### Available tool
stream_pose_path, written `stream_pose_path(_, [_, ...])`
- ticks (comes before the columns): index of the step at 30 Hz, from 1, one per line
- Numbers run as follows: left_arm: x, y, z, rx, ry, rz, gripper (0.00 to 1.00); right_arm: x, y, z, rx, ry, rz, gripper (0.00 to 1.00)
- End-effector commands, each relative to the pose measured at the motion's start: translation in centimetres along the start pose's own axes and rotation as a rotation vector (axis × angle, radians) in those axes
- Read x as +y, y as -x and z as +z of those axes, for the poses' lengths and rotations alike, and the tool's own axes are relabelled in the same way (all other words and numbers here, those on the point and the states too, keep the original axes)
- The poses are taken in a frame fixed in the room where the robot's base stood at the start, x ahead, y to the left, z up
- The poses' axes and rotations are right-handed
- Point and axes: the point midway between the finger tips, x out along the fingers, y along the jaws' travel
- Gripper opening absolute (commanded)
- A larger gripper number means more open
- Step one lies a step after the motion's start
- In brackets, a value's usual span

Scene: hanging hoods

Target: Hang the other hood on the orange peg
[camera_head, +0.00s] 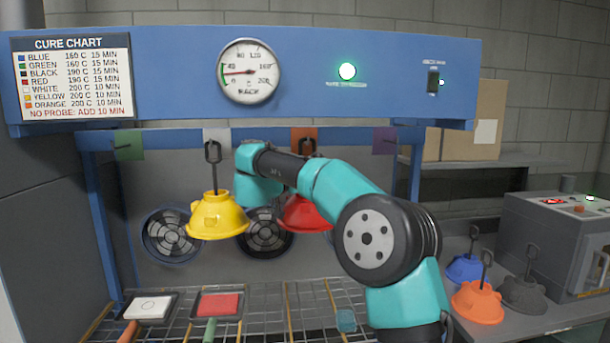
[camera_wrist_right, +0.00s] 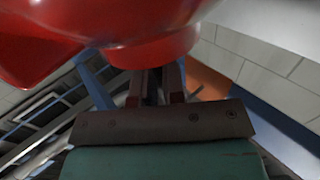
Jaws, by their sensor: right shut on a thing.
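The red hood (camera_head: 304,212) is upright below the orange tag (camera_head: 304,138), partly hidden by my right arm. The top of its dark hook (camera_head: 308,146) shows in front of the orange tag; I cannot tell whether it bears on the peg. In the right wrist view the red hood (camera_wrist_right: 120,30) fills the top, and my right gripper (camera_wrist_right: 157,85) is shut on its stem just beside it. The yellow hood (camera_head: 217,216) hangs upright by its hook below the white tag (camera_head: 216,136). My left gripper is out of view.
Green (camera_head: 129,145) and purple (camera_head: 384,141) tags mark places without hoods. Blue (camera_head: 465,267), orange (camera_head: 477,303) and dark grey (camera_head: 523,294) hoods stand on the right bench beside a grey machine (camera_head: 555,240). A wire rack (camera_head: 262,305) with two small plates lies below.

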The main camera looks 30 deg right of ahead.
Motion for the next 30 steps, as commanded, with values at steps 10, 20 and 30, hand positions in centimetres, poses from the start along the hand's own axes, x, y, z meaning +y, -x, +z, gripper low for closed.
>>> stream_pose_path(10, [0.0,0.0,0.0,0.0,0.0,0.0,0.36,0.03,-0.01,0.13,0.001,-0.001,0.0,0.11])
stream_pose_path(20, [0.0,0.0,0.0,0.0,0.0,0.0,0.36,0.01,0.0,0.16,0.0,0.0,0.0,0.4])
stream_pose_path(30, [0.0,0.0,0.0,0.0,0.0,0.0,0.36,-0.04,0.51,0.2,-0.001,0.0,-0.001,0.4])
